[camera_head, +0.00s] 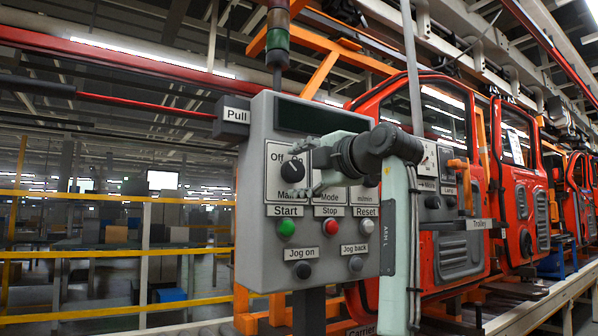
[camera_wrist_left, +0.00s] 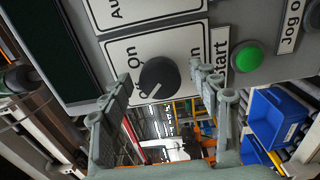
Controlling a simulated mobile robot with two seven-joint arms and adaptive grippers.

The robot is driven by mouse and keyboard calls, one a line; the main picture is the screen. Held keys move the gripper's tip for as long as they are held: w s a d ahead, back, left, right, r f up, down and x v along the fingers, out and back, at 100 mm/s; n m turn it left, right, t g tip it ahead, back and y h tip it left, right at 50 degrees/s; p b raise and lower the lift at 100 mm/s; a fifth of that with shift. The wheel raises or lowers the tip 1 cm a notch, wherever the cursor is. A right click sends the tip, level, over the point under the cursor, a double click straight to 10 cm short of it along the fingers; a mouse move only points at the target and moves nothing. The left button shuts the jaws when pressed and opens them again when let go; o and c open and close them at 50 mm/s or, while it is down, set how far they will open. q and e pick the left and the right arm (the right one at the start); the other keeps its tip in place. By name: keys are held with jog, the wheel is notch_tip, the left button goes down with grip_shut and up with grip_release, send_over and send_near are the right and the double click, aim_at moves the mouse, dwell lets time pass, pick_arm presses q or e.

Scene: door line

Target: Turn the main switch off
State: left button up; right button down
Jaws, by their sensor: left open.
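The main switch is a round black knob (camera_head: 292,169) on a white plate marked Off, On and Main, on the grey control box (camera_head: 262,225). In the left wrist view the knob (camera_wrist_left: 158,77) shows whole, and its pale mark points to the lower left, toward the side of the partly covered Off label. My left gripper (camera_head: 303,170) is open in front of the plate. In the left wrist view its fingers (camera_wrist_left: 162,84) stand on either side of the knob, apart from it. My right gripper is not in view.
Green Start (camera_head: 287,227), red Stop (camera_head: 330,230) and white Reset (camera_head: 365,226) buttons sit below the plate. The black Jog on button (camera_head: 303,270) and Jog back button (camera_head: 356,263) are lower. A Pull box (camera_head: 232,117) is at the left. Red doors (camera_head: 440,180) hang behind.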

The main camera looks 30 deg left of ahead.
pick_arm(q)
jog(key=v, duration=1.2)
jog(key=shift+f, duration=0.1)
